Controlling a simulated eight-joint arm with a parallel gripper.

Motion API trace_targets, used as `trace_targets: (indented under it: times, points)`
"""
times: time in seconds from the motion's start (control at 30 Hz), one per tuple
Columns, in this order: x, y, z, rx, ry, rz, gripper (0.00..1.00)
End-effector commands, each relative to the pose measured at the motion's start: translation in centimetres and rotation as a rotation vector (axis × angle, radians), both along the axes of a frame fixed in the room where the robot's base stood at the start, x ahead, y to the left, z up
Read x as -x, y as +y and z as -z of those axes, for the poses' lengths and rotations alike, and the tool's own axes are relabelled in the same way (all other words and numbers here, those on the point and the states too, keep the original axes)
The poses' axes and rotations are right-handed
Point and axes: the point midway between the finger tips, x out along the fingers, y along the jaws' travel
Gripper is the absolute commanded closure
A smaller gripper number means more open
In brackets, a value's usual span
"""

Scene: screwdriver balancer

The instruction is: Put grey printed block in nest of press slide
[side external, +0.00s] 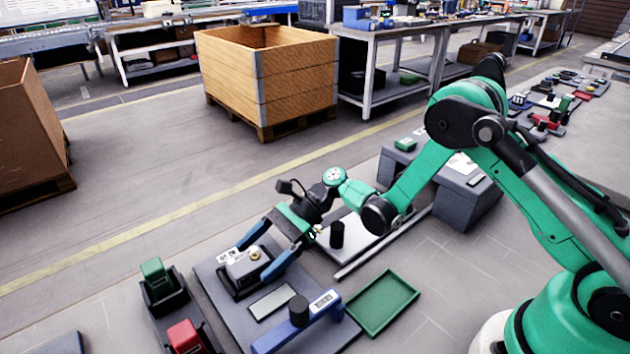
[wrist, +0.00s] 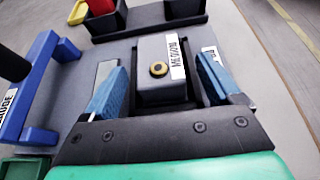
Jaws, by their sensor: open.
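The grey printed block (side external: 245,262) has a brass knob on top and a white printed label. It sits level within a black recessed frame, which looks like the nest (side external: 233,290), on a grey plate. The wrist view shows the block (wrist: 148,52) with dark nest walls (wrist: 187,104) around its near side. My gripper (side external: 247,267) is open, its blue fingers on either side of the block. In the wrist view, gaps show between the gripper (wrist: 158,78) fingers and the block. The block's underside is hidden, so I cannot tell how fully it is seated.
A blue gauge frame (side external: 285,332) with a black knob stands at the plate's front right. A green tray (side external: 383,303) lies right of it. Black bins with a green block (side external: 154,270) and a red block (side external: 184,336) stand left. A black cylinder (side external: 337,235) stands behind.

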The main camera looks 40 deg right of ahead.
Motion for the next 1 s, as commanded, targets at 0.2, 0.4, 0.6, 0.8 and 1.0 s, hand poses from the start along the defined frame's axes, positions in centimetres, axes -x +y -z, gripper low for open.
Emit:
trace_targets:
  times: [0.2, 0.4, 0.6, 0.8, 1.0]
  points:
    - [-0.1, -4.1, -1.7, 0.000, 0.000, 0.008, 0.16]
    - [0.0, -8.1, -3.3, 0.000, 0.000, 0.005, 0.16]
    - [0.0, -10.2, -4.2, 0.002, -0.002, 0.001, 0.16]
    - [0.0, -10.2, -5.8, 0.094, -0.103, -0.010, 0.16]
    - [1.1, -10.0, -8.8, 0.397, -0.423, -0.106, 0.16]
